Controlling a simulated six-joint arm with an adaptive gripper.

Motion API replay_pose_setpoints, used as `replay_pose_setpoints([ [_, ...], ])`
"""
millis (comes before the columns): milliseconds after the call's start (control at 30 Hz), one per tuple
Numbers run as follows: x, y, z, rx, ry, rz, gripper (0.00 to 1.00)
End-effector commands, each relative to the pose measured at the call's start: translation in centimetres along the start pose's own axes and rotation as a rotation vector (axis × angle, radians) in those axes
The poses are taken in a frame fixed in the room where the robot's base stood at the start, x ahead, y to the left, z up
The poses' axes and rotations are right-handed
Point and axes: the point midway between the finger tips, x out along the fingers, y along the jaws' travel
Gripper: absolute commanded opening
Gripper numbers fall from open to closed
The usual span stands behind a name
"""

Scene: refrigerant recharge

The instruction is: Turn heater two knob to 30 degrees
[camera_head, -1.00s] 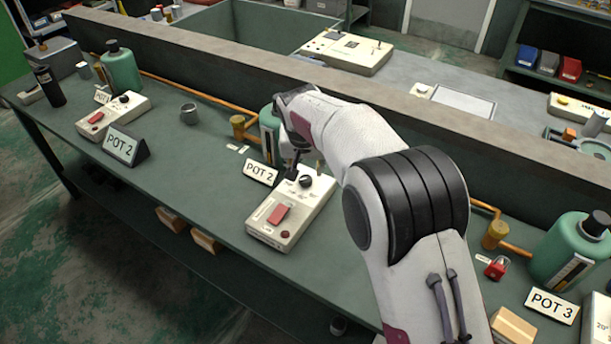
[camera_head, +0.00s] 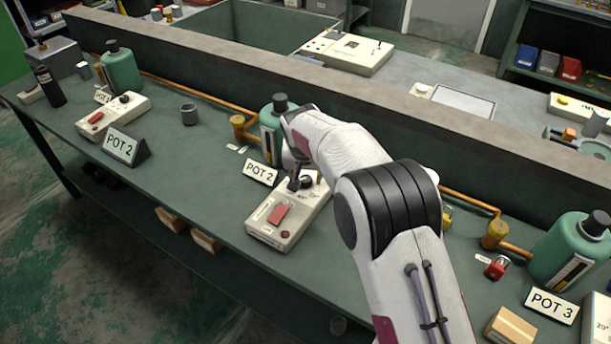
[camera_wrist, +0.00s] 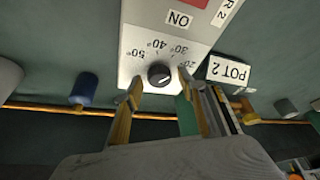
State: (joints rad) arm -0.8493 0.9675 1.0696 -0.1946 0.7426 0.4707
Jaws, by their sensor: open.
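Heater two is the pale box (camera_head: 268,232) on the green bench beside a POT 2 sign, with a red switch (camera_head: 278,214) on its near part. Its black round knob (camera_head: 306,182) is partly hidden by my gripper (camera_head: 295,184). In the wrist view the heater appears upside down, and the knob (camera_wrist: 159,75) sits inside a scale reading 50°, 40°, 30° and 20°. The knob has a pale mark, but its exact setting is too small to tell. My gripper (camera_wrist: 160,79) is open, one finger on each side of the knob, with gaps between; its height above the panel is unclear.
A POT 2 sign (camera_head: 261,172) and a green bottle (camera_head: 270,130) stand close to the heater. A copper pipe (camera_head: 190,94) runs along the back of the bench below a grey ledge (camera_head: 400,118). Another heater (camera_head: 115,113) stands at left.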

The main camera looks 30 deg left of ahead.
Motion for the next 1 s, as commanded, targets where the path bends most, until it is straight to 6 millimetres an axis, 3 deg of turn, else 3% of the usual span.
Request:
replay_pose_setpoints([
  [67, -0.02, -0.01, 0.00, 0.000, 0.000, 0.000, 0.35],
  [200, -0.03, -0.01, 0.00, 0.000, 0.000, 0.000, 0.02],
  [1000, 0.00, 0.15, 0.01, -0.167, -0.002, -0.069, 0.02],
])
